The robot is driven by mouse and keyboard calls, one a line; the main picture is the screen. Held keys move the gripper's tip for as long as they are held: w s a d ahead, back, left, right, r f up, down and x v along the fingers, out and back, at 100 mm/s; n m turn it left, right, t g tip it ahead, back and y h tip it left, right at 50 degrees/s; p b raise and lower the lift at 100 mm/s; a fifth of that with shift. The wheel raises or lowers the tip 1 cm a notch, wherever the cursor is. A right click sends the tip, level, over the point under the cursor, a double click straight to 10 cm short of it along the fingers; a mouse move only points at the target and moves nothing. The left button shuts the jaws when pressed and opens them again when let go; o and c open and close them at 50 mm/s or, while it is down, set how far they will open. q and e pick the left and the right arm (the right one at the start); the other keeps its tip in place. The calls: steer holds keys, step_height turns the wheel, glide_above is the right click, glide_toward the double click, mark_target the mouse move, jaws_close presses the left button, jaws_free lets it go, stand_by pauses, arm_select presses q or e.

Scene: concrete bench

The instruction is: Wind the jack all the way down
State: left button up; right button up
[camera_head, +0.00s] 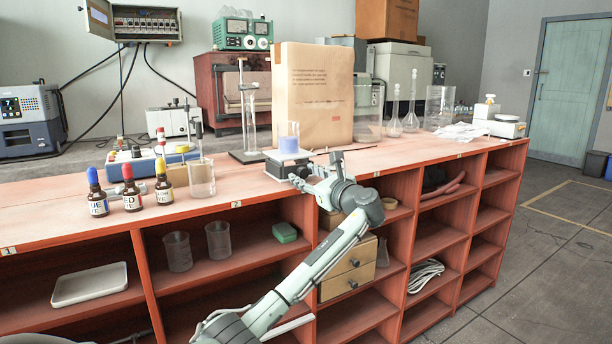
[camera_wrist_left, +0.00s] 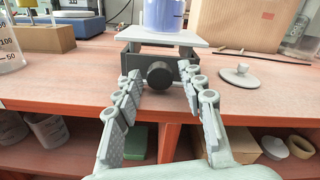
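The lab jack has a pale top plate (camera_wrist_left: 160,37) and a dark body with a round black knob (camera_wrist_left: 159,74) facing me. It stands near the bench's front edge; its plate also shows in the head view (camera_head: 275,168). A beaker of blue liquid (camera_head: 289,146) stands upright on the plate; its lower part shows in the wrist view (camera_wrist_left: 164,14). My left gripper (camera_wrist_left: 161,76) is open, with a fingertip on each side of the knob and a gap visible on both sides. In the head view the left gripper (camera_head: 305,177) partly hides the jack's front. My right gripper is not in view.
A large paper bag (camera_head: 318,95) stands behind the jack, and a burette stand (camera_head: 249,156) to its left rear. A small lid (camera_wrist_left: 241,76) lies right of the jack. Dropper bottles (camera_head: 131,190) stand at left. Open shelves (camera_head: 230,262) lie below the bench top.

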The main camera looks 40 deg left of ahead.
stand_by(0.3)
arm_select(q)
steer(key=v, duration=1.2)
